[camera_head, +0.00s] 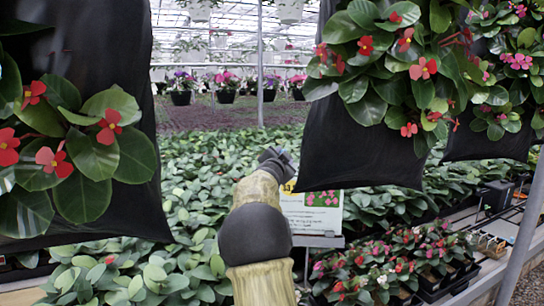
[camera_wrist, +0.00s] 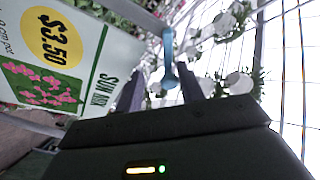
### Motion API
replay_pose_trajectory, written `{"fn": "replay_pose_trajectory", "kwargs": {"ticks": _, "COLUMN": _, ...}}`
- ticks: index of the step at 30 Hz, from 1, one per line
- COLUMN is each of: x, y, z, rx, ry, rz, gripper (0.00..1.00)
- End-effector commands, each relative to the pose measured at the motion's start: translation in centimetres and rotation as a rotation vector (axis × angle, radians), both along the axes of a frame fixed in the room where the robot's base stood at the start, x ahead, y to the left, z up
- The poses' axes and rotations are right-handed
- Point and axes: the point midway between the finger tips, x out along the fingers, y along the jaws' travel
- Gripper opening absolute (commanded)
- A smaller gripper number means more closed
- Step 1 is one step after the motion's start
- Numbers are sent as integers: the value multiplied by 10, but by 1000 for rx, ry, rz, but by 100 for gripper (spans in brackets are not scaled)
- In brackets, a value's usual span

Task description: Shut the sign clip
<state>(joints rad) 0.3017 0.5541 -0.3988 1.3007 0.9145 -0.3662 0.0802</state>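A white price sign (camera_head: 314,208) with a pink-flower picture stands above the plants in the head view, just right of my gripper (camera_head: 276,160). In the wrist view the sign (camera_wrist: 80,52) fills the upper left, tilted, with a yellow "$3.50" circle. A thin blue-grey piece, which looks like the sign clip (camera_wrist: 168,48), reaches down between the fingertips of my gripper (camera_wrist: 160,88). The two dark fingers are apart, one on each side of it. I cannot tell whether they touch it. In the head view my gripper's own fingers and the clip are not clear.
Black hanging planters with red flowers flank the arm, at left (camera_head: 85,150) and right (camera_head: 365,140). Leafy plants (camera_head: 130,270) cover the bench below. Small flowering pots (camera_head: 390,262) stand at lower right, beside a grey metal post (camera_head: 522,240).

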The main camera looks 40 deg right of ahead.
Motion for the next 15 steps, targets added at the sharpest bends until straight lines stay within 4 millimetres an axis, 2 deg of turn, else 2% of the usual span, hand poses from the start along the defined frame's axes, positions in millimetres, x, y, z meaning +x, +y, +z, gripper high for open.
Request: {"fn": "replay_pose_trajectory", "kwargs": {"ticks": 15, "x": -11, "y": -9, "z": -15, "rx": 1, "ry": -1, "rz": -1, "gripper": 38}}
